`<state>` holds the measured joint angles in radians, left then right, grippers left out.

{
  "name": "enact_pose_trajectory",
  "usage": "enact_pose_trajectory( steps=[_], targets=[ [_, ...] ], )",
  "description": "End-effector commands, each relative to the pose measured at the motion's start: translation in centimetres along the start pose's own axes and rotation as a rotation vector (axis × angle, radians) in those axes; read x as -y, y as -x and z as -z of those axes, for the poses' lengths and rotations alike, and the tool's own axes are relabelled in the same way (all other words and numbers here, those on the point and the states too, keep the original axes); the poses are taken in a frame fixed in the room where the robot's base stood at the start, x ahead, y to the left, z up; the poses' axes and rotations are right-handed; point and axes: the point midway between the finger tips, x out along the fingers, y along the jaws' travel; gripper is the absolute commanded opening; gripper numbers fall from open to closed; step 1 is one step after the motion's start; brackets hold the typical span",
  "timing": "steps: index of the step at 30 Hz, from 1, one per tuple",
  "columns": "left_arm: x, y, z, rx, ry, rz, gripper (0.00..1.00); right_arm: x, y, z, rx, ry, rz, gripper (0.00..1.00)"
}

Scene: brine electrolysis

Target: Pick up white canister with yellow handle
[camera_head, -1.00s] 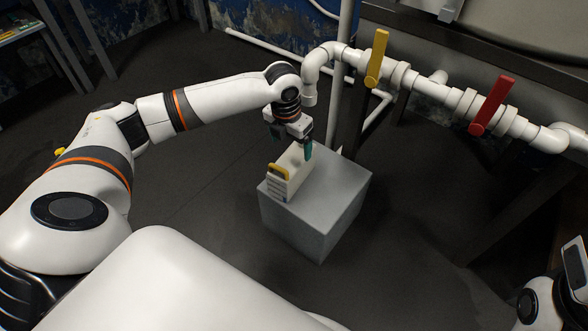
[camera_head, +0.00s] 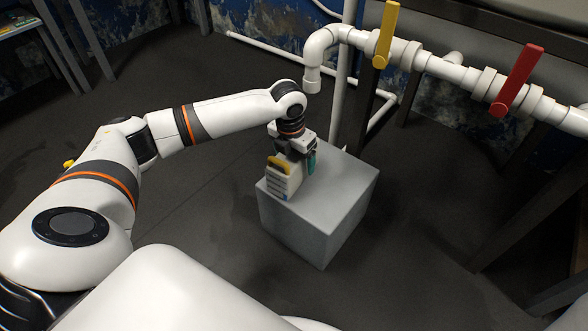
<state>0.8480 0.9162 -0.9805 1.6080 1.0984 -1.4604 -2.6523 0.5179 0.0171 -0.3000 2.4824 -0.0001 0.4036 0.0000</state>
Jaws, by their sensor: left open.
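The white canister with a yellow handle (camera_head: 281,184) stands upright on the near left part of a grey block (camera_head: 325,209). My left gripper (camera_head: 299,160) points down at the canister's far end, with its jaws open. One teal fingertip shows on the canister's right side; the other finger is hidden behind the canister and handle. I cannot tell whether the fingers touch it. My right gripper is out of view.
A white pipe with a downturned end (camera_head: 313,78) hangs just behind my left gripper. It carries a yellow valve lever (camera_head: 386,35) and a red valve lever (camera_head: 517,80). The block's right part is bare, and dark floor lies around it.

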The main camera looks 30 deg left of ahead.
Motion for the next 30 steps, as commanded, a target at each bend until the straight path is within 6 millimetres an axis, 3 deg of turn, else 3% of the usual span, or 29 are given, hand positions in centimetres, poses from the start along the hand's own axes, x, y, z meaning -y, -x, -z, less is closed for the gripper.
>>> enact_pose_trajectory(
  steps=[5, 16, 30],
  targets=[
    [0.0, 0.1, 0.0, 0.000, 0.000, 0.000, 0.88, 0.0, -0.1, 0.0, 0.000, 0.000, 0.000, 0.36],
    [0.0, 0.1, 0.0, 0.000, 0.000, 0.000, 0.27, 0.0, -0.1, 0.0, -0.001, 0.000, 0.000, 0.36],
    [0.0, 1.1, 0.2, -0.002, 0.000, -0.001, 0.25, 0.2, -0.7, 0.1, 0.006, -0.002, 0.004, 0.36]
  ],
)
